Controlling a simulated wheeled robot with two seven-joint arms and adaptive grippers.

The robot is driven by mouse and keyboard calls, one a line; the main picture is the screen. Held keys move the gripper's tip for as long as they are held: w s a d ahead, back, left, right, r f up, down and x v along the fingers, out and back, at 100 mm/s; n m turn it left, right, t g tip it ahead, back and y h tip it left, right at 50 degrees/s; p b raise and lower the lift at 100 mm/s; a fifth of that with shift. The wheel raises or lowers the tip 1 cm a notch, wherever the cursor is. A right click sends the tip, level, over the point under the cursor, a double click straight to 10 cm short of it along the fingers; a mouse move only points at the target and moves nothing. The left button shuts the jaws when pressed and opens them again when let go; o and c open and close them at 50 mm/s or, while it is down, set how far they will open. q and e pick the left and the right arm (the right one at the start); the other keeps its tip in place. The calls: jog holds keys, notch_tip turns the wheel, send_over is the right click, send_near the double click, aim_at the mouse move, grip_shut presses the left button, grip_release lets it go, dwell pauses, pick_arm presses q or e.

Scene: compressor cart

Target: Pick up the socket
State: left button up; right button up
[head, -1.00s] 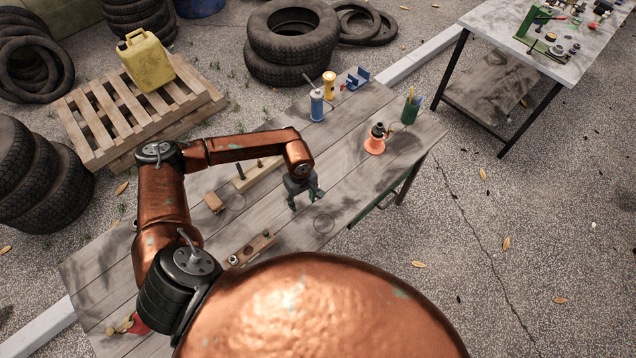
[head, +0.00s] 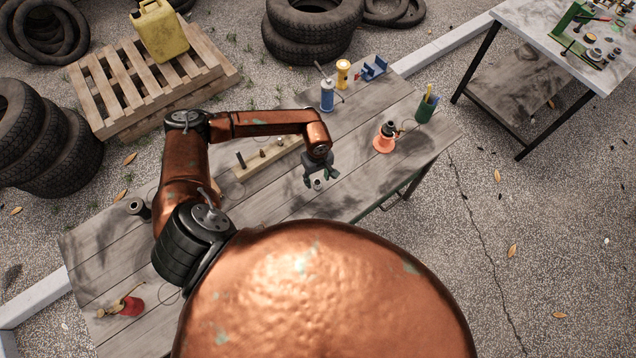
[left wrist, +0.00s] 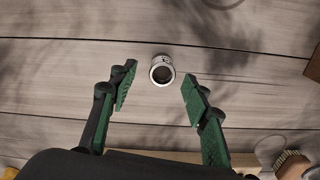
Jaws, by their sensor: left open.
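The socket (left wrist: 162,70) is a small, round, silvery metal ring with a dark opening. In the left wrist view it stands on the grey planks, just ahead of and between the fingertips. In the head view the socket (head: 318,185) shows as a small light spot at the fingertips. My left gripper (head: 320,180) is open over the table. In the left wrist view the green-padded fingers of the left gripper (left wrist: 158,85) are spread and empty, with no visible contact with the socket. My right gripper is not in view.
A wooden block with pegs (head: 266,158) lies left of the gripper. An orange-based item (head: 384,143), a blue canister (head: 327,96), a yellow item (head: 343,74) and a green cup (head: 427,106) stand farther back. A red can (head: 131,306) is at the near left. Planks around the socket are clear.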

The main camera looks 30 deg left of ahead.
aim_at(317, 182)
pick_arm(q)
notch_tip(317, 182, down, 3)
jog(key=shift+s+r, duration=0.15)
jog(key=shift+r, duration=0.05)
jog(key=shift+f, duration=0.5)
jog(key=c, duration=0.8)
grip_shut()
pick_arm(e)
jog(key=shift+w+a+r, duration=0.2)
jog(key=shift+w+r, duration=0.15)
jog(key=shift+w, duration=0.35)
